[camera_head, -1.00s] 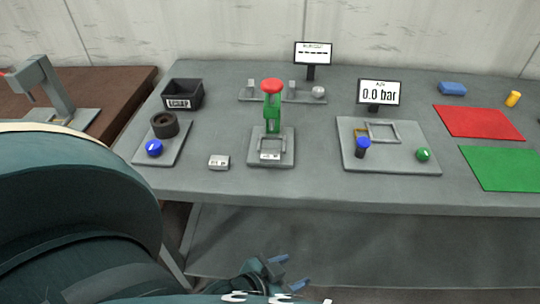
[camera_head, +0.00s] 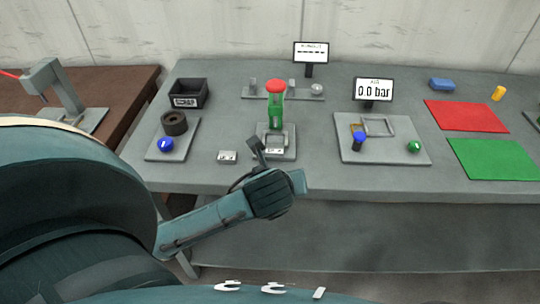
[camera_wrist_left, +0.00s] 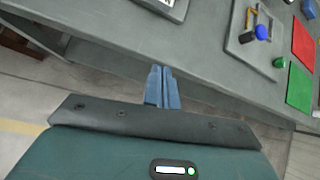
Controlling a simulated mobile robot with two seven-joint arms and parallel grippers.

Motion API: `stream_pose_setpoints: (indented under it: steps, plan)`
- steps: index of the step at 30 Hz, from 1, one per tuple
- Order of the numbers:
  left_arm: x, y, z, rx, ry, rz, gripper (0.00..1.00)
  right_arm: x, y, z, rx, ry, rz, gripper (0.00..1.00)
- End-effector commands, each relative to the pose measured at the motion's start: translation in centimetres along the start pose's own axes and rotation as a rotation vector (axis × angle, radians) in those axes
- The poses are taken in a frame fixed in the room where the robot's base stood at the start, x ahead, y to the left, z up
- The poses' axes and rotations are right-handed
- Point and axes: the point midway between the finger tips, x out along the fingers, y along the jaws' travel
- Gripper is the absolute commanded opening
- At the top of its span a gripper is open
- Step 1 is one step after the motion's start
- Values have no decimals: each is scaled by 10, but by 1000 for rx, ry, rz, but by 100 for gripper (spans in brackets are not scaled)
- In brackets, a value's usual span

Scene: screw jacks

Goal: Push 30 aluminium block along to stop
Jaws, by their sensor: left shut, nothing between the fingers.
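A small grey-white block (camera_head: 228,157) with a label too small to read lies on the grey bench left of a green screw jack (camera_head: 276,108) with a red top. My left gripper (camera_head: 298,182) reaches up from the lower left at the bench's front edge, to the right of the small block and apart from it. In the left wrist view its blue fingers (camera_wrist_left: 162,87) are shut together with nothing between them. No stop can be told for sure; a grey rail (camera_head: 283,92) with upright posts and a ball stands at the back. My right gripper is not in view.
A plate with a black ring and a blue knob (camera_head: 166,145) lies left of the block. A black bin (camera_head: 188,94) stands behind. Right are a plate with knobs (camera_head: 380,150), a red mat (camera_head: 470,115) and a green mat (camera_head: 495,160). The bench front between block and plates is partly clear.

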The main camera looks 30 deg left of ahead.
Motion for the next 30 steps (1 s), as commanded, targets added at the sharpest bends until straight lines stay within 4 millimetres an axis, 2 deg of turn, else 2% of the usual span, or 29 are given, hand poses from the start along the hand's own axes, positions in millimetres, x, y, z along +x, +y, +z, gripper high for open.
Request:
stream_pose_setpoints:
  steps: [1, 3, 8, 14, 24, 30]
  plan:
    - [-7, 1, 13, 78, -26, 28, 0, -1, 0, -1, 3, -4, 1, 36]
    - [-12, 5, 22, 159, -41, 63, 0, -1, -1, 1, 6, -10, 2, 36]
    - [-12, 9, 29, 227, -51, 98, 0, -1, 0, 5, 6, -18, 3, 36]
    - [18, 13, 29, 227, -47, 101, 0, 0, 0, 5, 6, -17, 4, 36]
    - [89, 18, 35, 224, -48, 97, 0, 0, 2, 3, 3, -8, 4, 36]
    - [105, 14, 57, 222, -49, 95, 0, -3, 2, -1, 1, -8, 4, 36]
